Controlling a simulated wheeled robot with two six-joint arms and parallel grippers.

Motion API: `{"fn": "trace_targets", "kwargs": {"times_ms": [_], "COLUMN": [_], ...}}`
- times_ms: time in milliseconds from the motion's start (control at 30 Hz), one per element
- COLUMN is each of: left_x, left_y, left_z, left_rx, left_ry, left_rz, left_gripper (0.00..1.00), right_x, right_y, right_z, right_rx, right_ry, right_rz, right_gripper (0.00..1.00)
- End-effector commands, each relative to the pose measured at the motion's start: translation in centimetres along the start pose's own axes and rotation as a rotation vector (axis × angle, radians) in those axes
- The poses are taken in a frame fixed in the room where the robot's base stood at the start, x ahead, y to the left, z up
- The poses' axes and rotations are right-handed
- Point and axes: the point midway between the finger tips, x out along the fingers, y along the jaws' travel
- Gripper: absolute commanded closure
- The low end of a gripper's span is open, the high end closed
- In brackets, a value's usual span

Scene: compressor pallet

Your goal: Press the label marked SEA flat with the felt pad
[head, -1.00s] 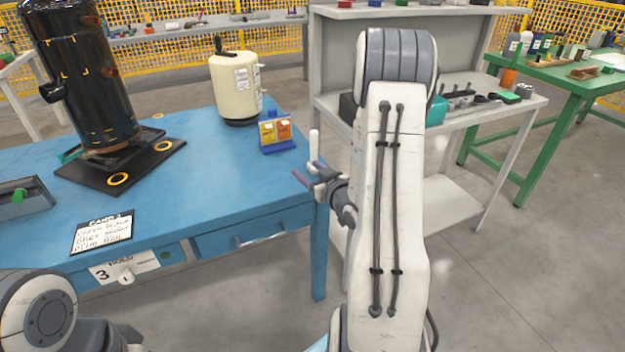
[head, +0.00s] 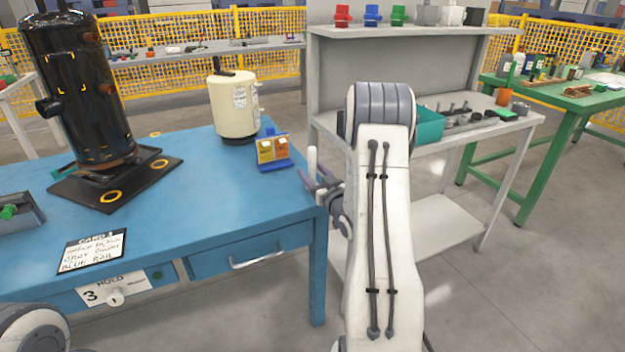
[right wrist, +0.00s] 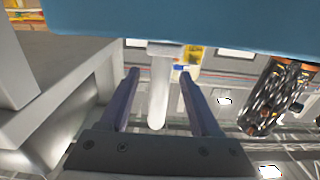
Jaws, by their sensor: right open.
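My right gripper (head: 318,182) is open at the right front corner of the blue table. A white upright rod (head: 312,160) with a rounded end stands beside it. In the right wrist view the rod (right wrist: 160,90) shows between my two spread fingers (right wrist: 162,85), with clear gaps on both sides. Its pale flat foot is at the table edge. I cannot tell whether this is the felt pad. A cream tank (head: 234,108) carries white labels (head: 240,97), too small to read. A blue stand (head: 274,164) holds yellow and orange tags. No SEA mark is readable. My left gripper is out of view.
The blue table (head: 200,215) holds a black compressor (head: 80,95) on a dark base and a written card (head: 92,250). A grey shelf unit (head: 485,135) with a teal bin (head: 431,126) stands close to my right arm. The table's front middle is clear.

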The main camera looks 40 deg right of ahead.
Motion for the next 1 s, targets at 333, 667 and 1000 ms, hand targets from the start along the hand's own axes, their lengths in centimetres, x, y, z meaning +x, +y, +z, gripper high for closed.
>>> {"fn": "trace_targets", "kwargs": {"times_ms": [333,667,1000], "left_x": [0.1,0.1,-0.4], "left_y": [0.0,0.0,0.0], "left_z": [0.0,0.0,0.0], "left_rx": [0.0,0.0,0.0], "left_ry": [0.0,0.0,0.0], "left_rz": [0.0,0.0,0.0], "left_gripper": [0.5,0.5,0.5], "right_x": [0.9,0.8,0.9], "right_y": [0.0,0.0,0.0], "right_z": [0.0,-0.1,-1.4], "right_rx": [0.0,0.0,-0.002], "right_ry": [0.0,0.001,0.003], "right_rz": [0.0,0.0,0.0], "right_gripper": [0.4,1.0,1.0]}}
